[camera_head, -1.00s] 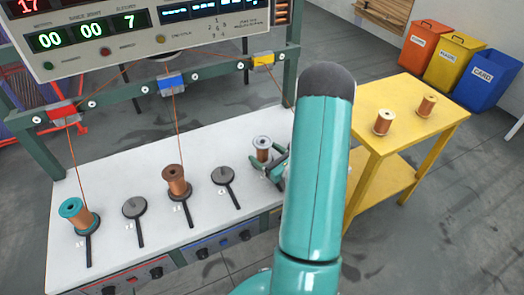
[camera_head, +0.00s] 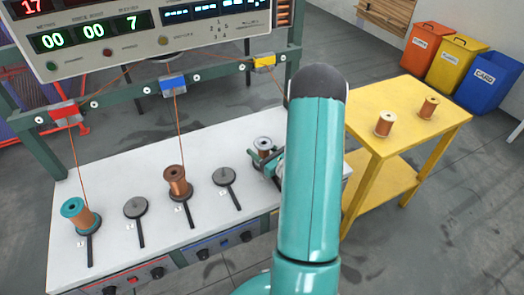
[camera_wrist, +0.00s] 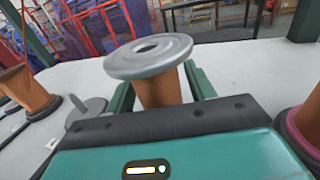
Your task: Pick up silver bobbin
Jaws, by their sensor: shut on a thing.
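The silver bobbin (camera_head: 263,145) has a silver top flange and a copper-coloured winding. It stands upright at the right end of the white bench (camera_head: 110,178). My gripper (camera_head: 268,158) is around it, partly hidden by my teal arm. In the wrist view the silver bobbin (camera_wrist: 150,62) stands between the two teal fingers of my gripper (camera_wrist: 160,88), which are shut on its winding below the flange. Its lower end is hidden behind the gripper body.
A bobbin with a teal flange (camera_head: 76,213) and a brown one (camera_head: 177,182) stand to the left, with empty dark spindle discs (camera_head: 136,207) (camera_head: 224,176) between. A yellow table (camera_head: 412,105) at right holds two copper bobbins (camera_head: 385,124) (camera_head: 428,108). Threads rise from the bench bobbins.

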